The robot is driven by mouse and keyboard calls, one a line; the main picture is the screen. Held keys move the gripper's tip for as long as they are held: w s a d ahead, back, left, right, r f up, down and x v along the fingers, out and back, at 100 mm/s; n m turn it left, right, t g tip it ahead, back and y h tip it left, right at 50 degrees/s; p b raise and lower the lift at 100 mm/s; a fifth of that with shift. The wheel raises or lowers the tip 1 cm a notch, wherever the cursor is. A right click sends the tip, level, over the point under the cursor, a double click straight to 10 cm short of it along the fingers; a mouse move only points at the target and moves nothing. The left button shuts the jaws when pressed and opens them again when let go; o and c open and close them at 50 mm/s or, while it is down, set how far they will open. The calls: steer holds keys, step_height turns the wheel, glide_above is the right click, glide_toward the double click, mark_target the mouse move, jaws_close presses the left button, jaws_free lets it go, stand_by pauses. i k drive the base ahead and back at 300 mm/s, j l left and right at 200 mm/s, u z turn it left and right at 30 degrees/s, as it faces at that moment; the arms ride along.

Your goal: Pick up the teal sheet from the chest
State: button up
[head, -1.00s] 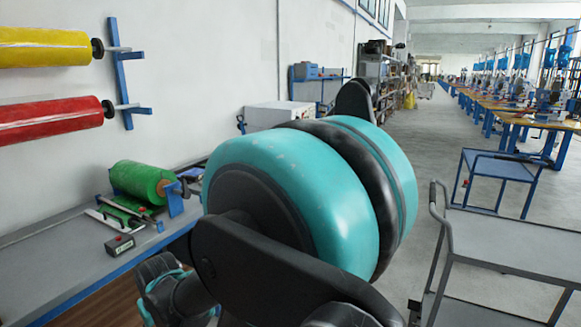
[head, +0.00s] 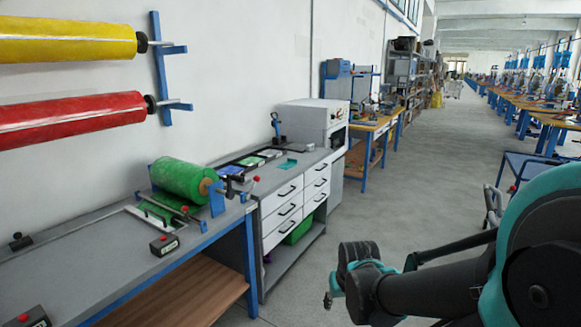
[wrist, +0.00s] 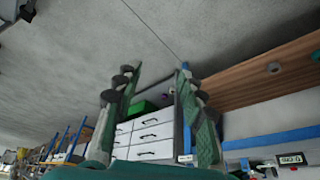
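The teal sheet (head: 288,164) lies flat on the grey top of the chest, near its front edge in the head view. The chest (head: 294,209) has white drawers with dark handles, and its drawers also show in the wrist view (wrist: 148,139). My gripper (wrist: 156,78) is open and empty in the wrist view, with its two fingers apart and the chest drawers seen between them. In the head view my arm reaches in from the lower right, and its end is in front of the chest, well apart from the sheet. The sheet cannot be made out in the wrist view.
Behind the teal sheet are several coloured stacks (head: 247,161). Left of the chest stands a bench with a green roll (head: 183,180). A blue cart (head: 522,168) is at right. The aisle floor (head: 420,185) is clear.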

mark_target(289, 162)
steer(key=i+l+u, duration=0.15)
steer(key=i+l, duration=0.2)
steer(key=i, duration=0.35)
steer(key=i+l+u, duration=0.15)
steer(key=i+l, duration=0.3)
steer(key=i, duration=0.25)
steer(key=i+l+u, duration=0.1)
steer(key=i+l, duration=0.45)
steer(key=i, duration=0.15)
